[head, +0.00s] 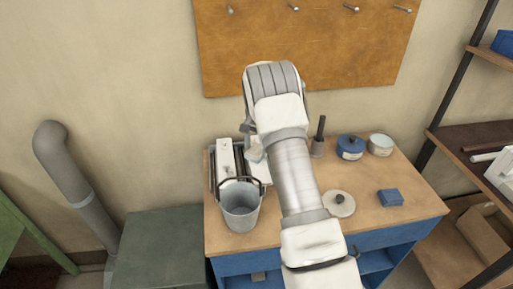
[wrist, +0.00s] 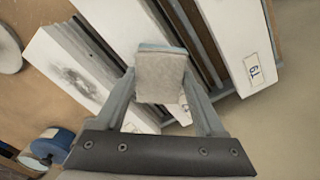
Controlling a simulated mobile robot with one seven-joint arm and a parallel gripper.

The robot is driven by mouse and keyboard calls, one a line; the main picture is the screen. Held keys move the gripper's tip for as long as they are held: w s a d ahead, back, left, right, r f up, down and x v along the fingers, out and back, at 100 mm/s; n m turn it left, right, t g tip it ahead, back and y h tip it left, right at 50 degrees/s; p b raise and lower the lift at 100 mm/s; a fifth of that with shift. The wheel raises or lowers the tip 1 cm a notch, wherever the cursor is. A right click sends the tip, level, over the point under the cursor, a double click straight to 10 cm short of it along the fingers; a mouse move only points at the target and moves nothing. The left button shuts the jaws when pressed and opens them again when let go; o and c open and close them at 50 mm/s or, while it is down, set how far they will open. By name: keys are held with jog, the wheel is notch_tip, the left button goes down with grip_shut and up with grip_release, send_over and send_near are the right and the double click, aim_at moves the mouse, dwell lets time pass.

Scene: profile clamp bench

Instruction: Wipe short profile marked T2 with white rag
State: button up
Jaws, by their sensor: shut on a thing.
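My gripper (wrist: 161,88) is shut on a pale grey-white pad, seemingly the white rag (wrist: 160,82), with a bluish far edge. In the head view my gripper (head: 253,143) is over the left of the bench, largely hidden by my arm. In the wrist view a white profile (wrist: 100,42) with a dark grey smudge (wrist: 78,78) lies left of the rag. Another white profile (wrist: 228,30) at right bears a small label (wrist: 254,69); I cannot read it surely. No T2 mark is legible. I cannot tell whether the rag touches a profile.
A grey bucket (head: 240,208) stands in front of the profiles on the wooden bench (head: 300,238). Blue tin (head: 349,148), pale tin (head: 381,145), dark-handled brush (head: 319,140), round lid (head: 339,204) and blue block (head: 390,197) stand at right. A pegboard (head: 320,45) is behind.

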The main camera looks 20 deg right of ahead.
jog(key=shift+r+p, duration=1.4)
jog(key=shift+r, duration=1.4)
jog(key=shift+r, duration=0.1)
jog(key=shift+r+p, duration=0.95)
jog(key=shift+r, duration=0.5)
